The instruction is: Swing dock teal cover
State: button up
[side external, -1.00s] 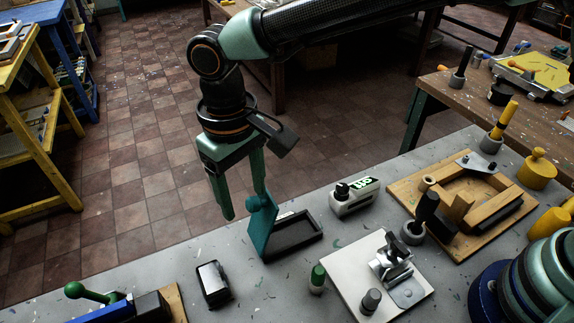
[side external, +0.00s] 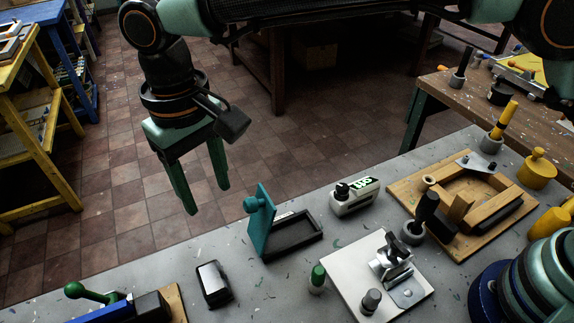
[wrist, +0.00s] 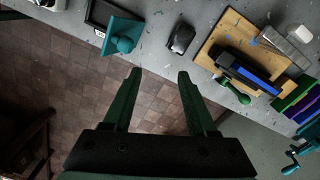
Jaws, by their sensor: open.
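The teal cover (side external: 262,222) stands steeply upright at the left end of a black tray-like dock (side external: 294,234).
A black-and-white box (side external: 213,284) lies left of the dock. A white clamp plate (side external: 350,287), a green-capped bottle (side external: 317,280) and a wooden board (side external: 409,190) occupy the right. Open floor lies below my gripper.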

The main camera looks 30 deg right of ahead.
jog(key=shift+a+r, duration=0.65)
jog(key=shift+a, duration=0.2)
jog(key=shift+a+r, duration=0.6)
jog(key=shift+a, duration=0.25)
jog(key=shift+d, duration=0.1)
jog(key=c, duration=0.6)
jog(key=shift+w+d+r+m, duration=0.15)
jog(key=shift+d+m, duration=0.15)
jog(key=shift+m, duration=0.2)
grip_shut()
jog(key=d+m, duration=1.6)
jog(key=m, duration=0.5)
notch_tip(320, 180, down, 10)
jog(key=shift+a+r, duration=0.4)
jog(key=shift+a, duration=0.4)
jog(key=shift+a+r, duration=0.35)
jog(key=shift+a, duration=0.45)
